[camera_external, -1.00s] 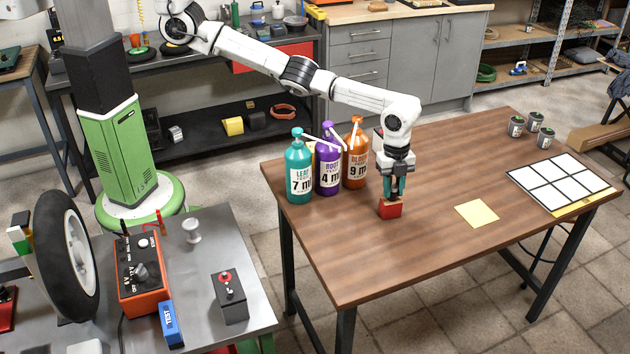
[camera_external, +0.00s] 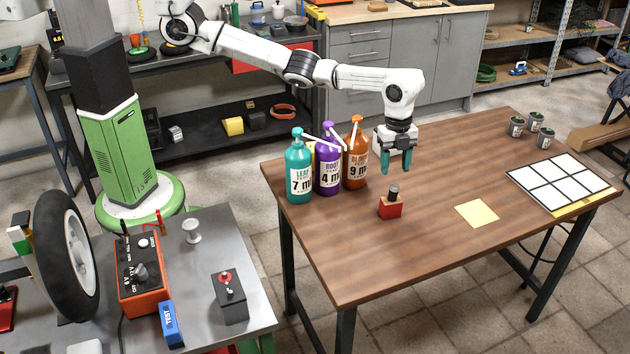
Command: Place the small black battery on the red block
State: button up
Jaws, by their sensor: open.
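The small black battery (camera_external: 394,191) stands upright on top of the red block (camera_external: 390,209), with a lighter grey top end. The red block sits on the brown wooden table near its middle. My gripper (camera_external: 396,168) has teal fingers, is open and empty, and hangs above and slightly behind the battery, apart from it.
Teal (camera_external: 299,170), purple (camera_external: 328,162) and orange (camera_external: 356,156) pump bottles stand left of my gripper. A yellow note (camera_external: 477,214) lies right of the block. A white gridded board (camera_external: 556,182) and small cans (camera_external: 516,126) are farther right. The table's front is clear.

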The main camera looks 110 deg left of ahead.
jog(key=shift+s+a+r, duration=0.1)
jog(key=shift+r, duration=1.05)
jog(key=shift+s+a+r, duration=0.1)
jog(key=shift+r, duration=1.05)
